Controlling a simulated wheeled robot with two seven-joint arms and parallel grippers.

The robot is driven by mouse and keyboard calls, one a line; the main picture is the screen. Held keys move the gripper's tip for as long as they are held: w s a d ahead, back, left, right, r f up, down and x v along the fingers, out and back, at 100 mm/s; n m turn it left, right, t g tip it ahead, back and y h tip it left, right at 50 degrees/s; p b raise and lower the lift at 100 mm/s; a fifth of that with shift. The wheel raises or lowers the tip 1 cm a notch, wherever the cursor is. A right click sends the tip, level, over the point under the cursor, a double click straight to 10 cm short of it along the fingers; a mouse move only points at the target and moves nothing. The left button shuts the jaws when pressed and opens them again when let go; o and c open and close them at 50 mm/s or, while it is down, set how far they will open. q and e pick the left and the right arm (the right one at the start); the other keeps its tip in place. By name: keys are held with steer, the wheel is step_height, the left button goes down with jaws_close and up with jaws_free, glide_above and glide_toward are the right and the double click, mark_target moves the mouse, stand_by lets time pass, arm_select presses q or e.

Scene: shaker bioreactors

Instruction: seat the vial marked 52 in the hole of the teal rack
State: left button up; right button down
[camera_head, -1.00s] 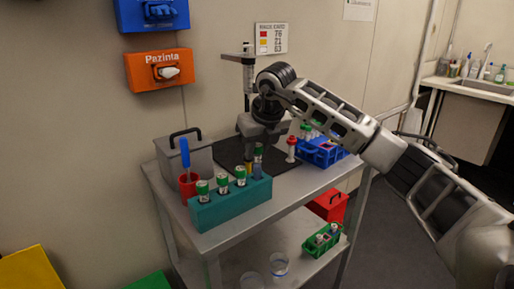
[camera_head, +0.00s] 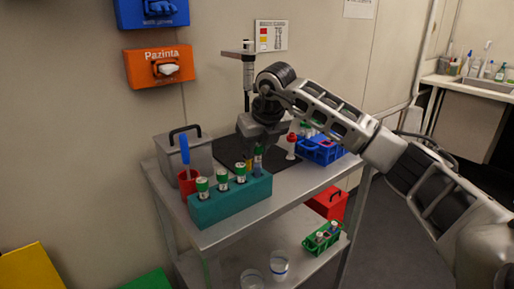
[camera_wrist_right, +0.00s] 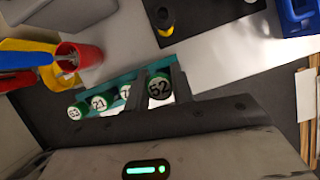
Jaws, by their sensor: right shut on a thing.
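The vial marked 52 (camera_wrist_right: 160,87) has a green cap with a dark top and sits between the fingers of my right gripper (camera_wrist_right: 162,82). In the head view my right gripper (camera_head: 256,150) is shut on this vial (camera_head: 258,160) at the right end of the teal rack (camera_head: 232,205). The vial looks upright. Its lower end meets the rack's top edge in the picture; I cannot tell whether it is in the hole. Several green-capped vials stand in the rack; one reads 21 (camera_wrist_right: 99,103). My left gripper is not in view.
A red cup (camera_head: 188,182) with a blue-handled tool stands left of the rack, before a grey box (camera_head: 172,152). Behind are a dark mat (camera_head: 228,150), a red-capped vial (camera_head: 291,147) and a blue rack (camera_head: 322,152). A green basket (camera_head: 321,243) is on the lower shelf.

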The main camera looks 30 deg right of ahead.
arm_select(q)
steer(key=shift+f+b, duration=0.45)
steer(key=shift+b, duration=0.3)
arm_select(e)
steer(key=shift+f, duration=1.3)
